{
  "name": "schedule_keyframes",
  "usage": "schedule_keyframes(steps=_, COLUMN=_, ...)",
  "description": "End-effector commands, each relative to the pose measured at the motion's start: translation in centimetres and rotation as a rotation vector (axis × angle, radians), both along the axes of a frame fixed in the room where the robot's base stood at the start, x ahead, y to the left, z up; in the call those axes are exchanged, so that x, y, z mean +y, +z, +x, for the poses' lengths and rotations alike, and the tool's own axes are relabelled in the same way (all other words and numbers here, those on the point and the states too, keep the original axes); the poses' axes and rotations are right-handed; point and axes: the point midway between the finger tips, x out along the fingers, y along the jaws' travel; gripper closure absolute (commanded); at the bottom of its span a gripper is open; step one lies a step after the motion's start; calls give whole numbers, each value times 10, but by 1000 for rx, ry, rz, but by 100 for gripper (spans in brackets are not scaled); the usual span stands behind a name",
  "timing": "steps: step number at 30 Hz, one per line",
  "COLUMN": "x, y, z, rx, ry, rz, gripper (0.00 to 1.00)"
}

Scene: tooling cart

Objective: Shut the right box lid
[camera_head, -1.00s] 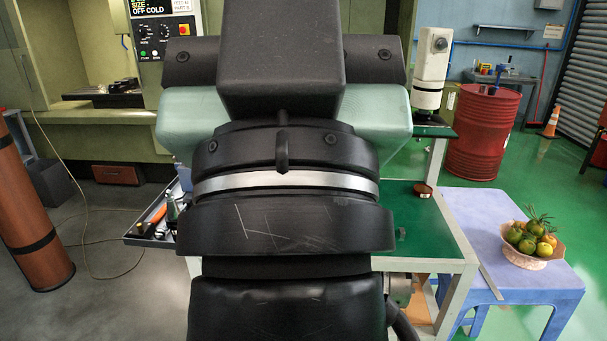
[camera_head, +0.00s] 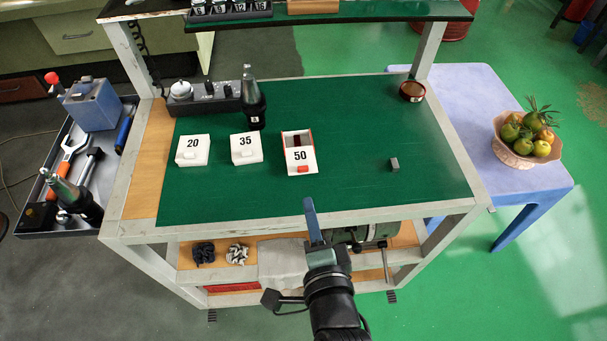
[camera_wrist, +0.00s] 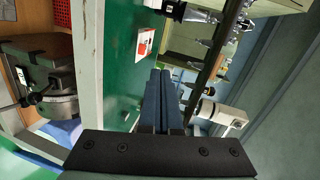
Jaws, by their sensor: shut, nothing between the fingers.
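The right box (camera_head: 300,155), white with the number 50 and a red knob at its front, stands on the green mat (camera_head: 350,130). Its lid sits toward the front, and a dark, red-edged opening shows behind it. The box also shows in the wrist view (camera_wrist: 144,42), small and sideways. My gripper (camera_head: 309,204) is shut and empty, with its blue fingers near the cart's front edge, in front of the right box and apart from it. In the wrist view the fingers (camera_wrist: 160,74) lie together.
White boxes 20 (camera_head: 193,151) and 35 (camera_head: 246,148) stand left of it, lids on. A dark bottle-shaped tool holder (camera_head: 252,100) stands behind box 35. A small grey block (camera_head: 394,164) lies to the right. An upper shelf (camera_head: 340,11) overhangs the back. The mat's front is clear.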

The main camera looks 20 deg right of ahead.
Motion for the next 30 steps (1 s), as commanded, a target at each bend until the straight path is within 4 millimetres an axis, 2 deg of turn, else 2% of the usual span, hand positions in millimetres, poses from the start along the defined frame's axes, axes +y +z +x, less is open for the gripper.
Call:
schedule_keyframes(steps=1, x=-2, y=-17, z=-12, rx=23, ry=-23, rz=52, gripper=100)
schedule_keyframes(steps=3, x=-3, y=-30, z=-21, rx=37, ry=-44, rz=99, gripper=100)
schedule_keyframes(steps=8, x=-4, y=-40, z=-18, rx=44, ry=-55, rz=130, gripper=100)
schedule_keyframes(steps=24, x=-26, y=-66, z=69, rx=44, ry=-52, rz=124, gripper=100)
schedule_keyframes(steps=30, x=-31, y=-66, z=94, rx=43, ry=-52, rz=124, gripper=100)
